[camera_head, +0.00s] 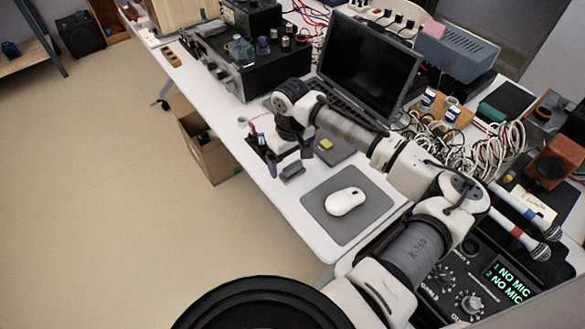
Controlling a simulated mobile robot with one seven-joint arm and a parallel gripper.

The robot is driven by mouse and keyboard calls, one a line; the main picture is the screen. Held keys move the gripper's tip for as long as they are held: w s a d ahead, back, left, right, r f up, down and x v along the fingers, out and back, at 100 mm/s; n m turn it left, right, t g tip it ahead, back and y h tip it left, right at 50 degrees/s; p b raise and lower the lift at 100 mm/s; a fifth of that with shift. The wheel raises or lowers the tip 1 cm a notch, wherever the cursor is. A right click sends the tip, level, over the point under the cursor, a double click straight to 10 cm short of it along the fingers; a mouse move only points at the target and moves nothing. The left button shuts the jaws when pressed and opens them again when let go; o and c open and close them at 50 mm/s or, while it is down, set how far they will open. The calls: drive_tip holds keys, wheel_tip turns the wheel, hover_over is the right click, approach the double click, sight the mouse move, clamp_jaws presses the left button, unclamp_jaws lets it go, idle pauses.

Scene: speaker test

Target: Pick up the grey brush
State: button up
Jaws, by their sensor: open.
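My gripper (286,157) hangs over the front part of the white table, pointing down, with its jaws open. A small grey block-like thing (292,172), which looks like the grey brush, lies on the table just below and in front of the jaws. It is too small to make out bristles. The gripper does not hold it, and I cannot tell how much height is between them. My wrist and fingers may hide part of the table behind it.
A grey pad (320,212) with a white mouse (345,201) lies to the right. A dark pad with a yellow block (326,145) is close behind. An open laptop (368,62) and tangled cables (470,142) crowd the back.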

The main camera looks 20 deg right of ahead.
sight(291, 164)
drive_tip(key=shift+f, duration=1.25)
drive_tip(key=c, duration=1.1)
drive_tip(key=shift+o, duration=0.2)
drive_tip(key=shift+r, duration=0.1)
wheel_tip(291, 164, up, 20)
drive_tip(key=b, duration=0.2)
drive_tip(key=shift+b, duration=0.4)
